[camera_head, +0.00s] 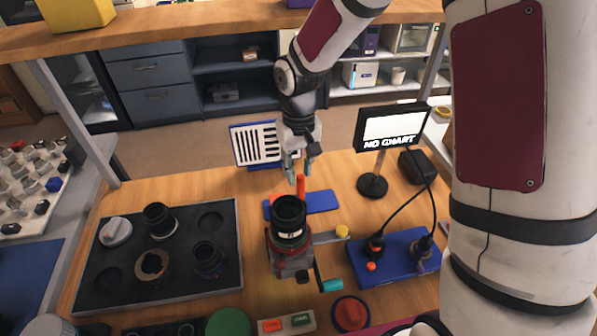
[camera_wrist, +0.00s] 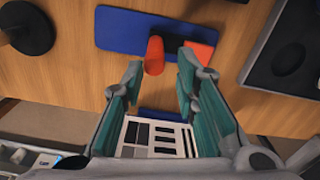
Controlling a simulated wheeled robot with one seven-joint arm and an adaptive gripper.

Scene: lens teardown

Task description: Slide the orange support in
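The orange support shows as an upright orange post (camera_head: 301,185) by a flat blue slab (camera_head: 322,202), behind the black lens barrel (camera_head: 289,221). In the wrist view, the orange post (camera_wrist: 154,56) stands at the edge of the blue slab (camera_wrist: 125,30), with a flat orange-red piece (camera_wrist: 201,55) to its right. The barrel sits in a red and grey clamp (camera_head: 291,262) and hides part of the slab. My gripper (camera_head: 300,167) is open and empty above the post. In the wrist view, its teal fingers (camera_wrist: 158,80) are spread, with the post just beyond the tips, between them.
A striped chart panel (camera_head: 257,144) stands behind my gripper. A dark tray (camera_head: 102,278) with lens parts lies left. A "NO CHART" display (camera_head: 393,128) and a blue base with cabled parts (camera_head: 401,268) are right. A teal-tipped crank (camera_head: 330,285) sticks out in front.

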